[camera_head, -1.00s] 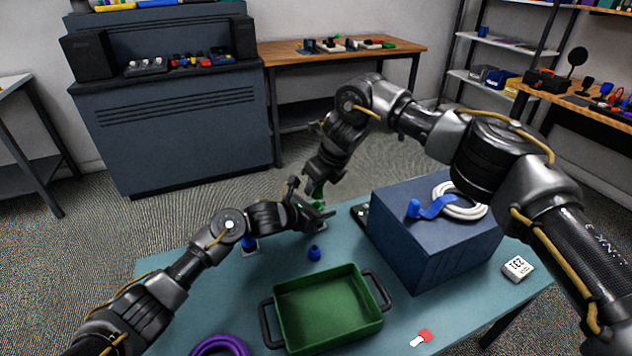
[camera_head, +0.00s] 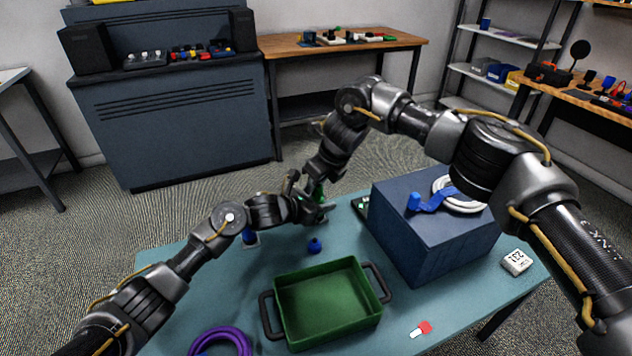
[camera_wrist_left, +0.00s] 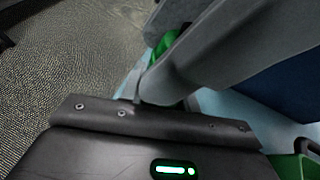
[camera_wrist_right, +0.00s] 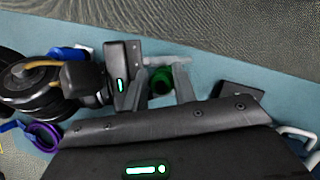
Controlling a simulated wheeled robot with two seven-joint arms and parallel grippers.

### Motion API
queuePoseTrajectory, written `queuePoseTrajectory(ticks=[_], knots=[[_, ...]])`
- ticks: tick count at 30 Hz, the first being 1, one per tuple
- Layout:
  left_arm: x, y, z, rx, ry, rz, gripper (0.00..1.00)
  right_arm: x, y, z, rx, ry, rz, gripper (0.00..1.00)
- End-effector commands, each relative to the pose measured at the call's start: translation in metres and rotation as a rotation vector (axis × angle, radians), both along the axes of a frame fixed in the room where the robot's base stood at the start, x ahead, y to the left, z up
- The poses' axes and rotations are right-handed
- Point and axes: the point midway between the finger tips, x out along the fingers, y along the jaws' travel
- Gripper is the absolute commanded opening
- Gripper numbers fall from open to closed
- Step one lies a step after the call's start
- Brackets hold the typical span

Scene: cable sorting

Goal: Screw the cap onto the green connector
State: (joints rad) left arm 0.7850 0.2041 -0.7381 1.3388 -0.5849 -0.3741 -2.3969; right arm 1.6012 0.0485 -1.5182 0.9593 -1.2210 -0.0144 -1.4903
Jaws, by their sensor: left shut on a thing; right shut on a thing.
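The green connector (camera_head: 319,193) stands at the far edge of the table, mostly hidden by both grippers. My left gripper (camera_head: 314,204) reaches in from the left and is shut on it low down; green shows between its fingers in the left wrist view (camera_wrist_left: 165,43). My right gripper (camera_wrist_right: 162,84) comes down from above and is shut on the green piece at the top, which looks like the cap (camera_wrist_right: 160,80). The seam between cap and connector is hidden, so I cannot tell how they sit together.
A blue piece (camera_head: 315,245) and another blue piece (camera_head: 249,237) stand near the left forearm. A green tray (camera_head: 330,305) is in front. A blue box (camera_head: 430,235) with a coiled white cable (camera_head: 452,203) stands right. A purple coil (camera_head: 222,335) lies front left.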

Motion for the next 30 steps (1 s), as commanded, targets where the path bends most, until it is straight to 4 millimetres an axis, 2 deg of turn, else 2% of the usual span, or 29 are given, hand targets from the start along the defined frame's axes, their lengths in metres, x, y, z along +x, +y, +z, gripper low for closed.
queuePoseTrajectory(ticks=[11, 30], knots=[[0.000, 0.000, -0.001, 0.001, 0.001, -0.001, 0.00, 0.000, 0.000, -0.004, 0.000, 0.000, 0.000, 0.07], [-0.001, -0.002, 0.002, -0.002, -0.005, -0.007, 0.00, -0.001, -0.001, -0.021, -0.010, 0.004, -0.002, 0.07]])
